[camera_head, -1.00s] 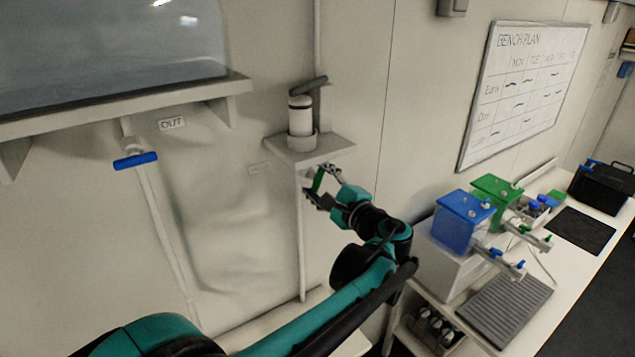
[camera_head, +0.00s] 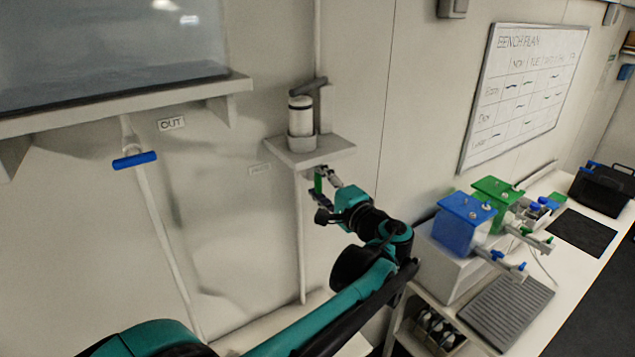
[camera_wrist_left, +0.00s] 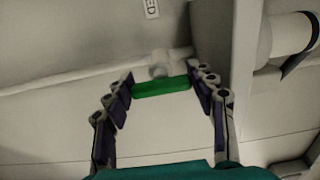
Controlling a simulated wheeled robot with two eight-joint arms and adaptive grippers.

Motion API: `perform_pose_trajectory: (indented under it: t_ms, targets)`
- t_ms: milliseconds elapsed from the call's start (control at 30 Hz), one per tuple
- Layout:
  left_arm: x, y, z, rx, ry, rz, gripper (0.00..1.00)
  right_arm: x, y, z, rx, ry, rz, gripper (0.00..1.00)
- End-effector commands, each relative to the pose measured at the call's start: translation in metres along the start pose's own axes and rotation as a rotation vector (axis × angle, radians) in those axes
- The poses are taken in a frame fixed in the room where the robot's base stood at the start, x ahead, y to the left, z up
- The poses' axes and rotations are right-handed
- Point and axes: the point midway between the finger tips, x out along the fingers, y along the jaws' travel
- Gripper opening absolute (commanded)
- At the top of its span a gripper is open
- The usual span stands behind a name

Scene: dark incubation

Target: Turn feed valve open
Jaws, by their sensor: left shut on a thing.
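The feed valve has a green bar handle (camera_head: 318,184) on the pipe below the small wall shelf. In the left wrist view the green handle (camera_wrist_left: 161,87) lies crosswise between my fingertips, with the pale valve body (camera_wrist_left: 160,66) behind it. My left gripper (camera_head: 323,187) is shut on this handle, one finger at each end; it fills the middle of the left wrist view (camera_wrist_left: 166,88). In the head view the fingers partly cover the handle, which looks about upright. My right gripper is in neither view.
A white bottle (camera_head: 300,116) stands on the wall shelf (camera_head: 327,152) just above my gripper. A blue valve handle (camera_head: 135,160) is on the left pipe near an OUT label (camera_head: 171,124). Blue (camera_head: 462,222) and green (camera_head: 500,190) lidded boxes stand on the bench at right.

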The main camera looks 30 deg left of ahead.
Motion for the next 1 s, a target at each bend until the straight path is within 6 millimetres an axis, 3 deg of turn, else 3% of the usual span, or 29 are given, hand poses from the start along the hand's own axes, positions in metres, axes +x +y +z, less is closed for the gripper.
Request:
perform_pose_trajectory:
  t_ms: [200, 233, 300, 800, 1000]
  targets:
    - [0.0000, 0.0006, 0.0003, -0.002, -0.001, 0.001, 0.27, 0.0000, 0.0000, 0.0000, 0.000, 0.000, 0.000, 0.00]
    - [0.0000, 0.0006, 0.0003, -0.002, -0.001, 0.001, 0.58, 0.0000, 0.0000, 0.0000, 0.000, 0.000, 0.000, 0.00]
    - [0.0000, 0.0006, 0.0003, -0.002, -0.001, 0.001, 0.77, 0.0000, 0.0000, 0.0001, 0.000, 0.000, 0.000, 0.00]
    - [0.0000, -0.0003, -0.0001, 0.005, 0.000, 0.000, 0.78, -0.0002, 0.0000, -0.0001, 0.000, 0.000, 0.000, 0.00]
    - [0.0000, -0.0013, -0.0004, 0.120, 0.001, 0.000, 0.78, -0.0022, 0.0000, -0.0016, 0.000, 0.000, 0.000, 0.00]
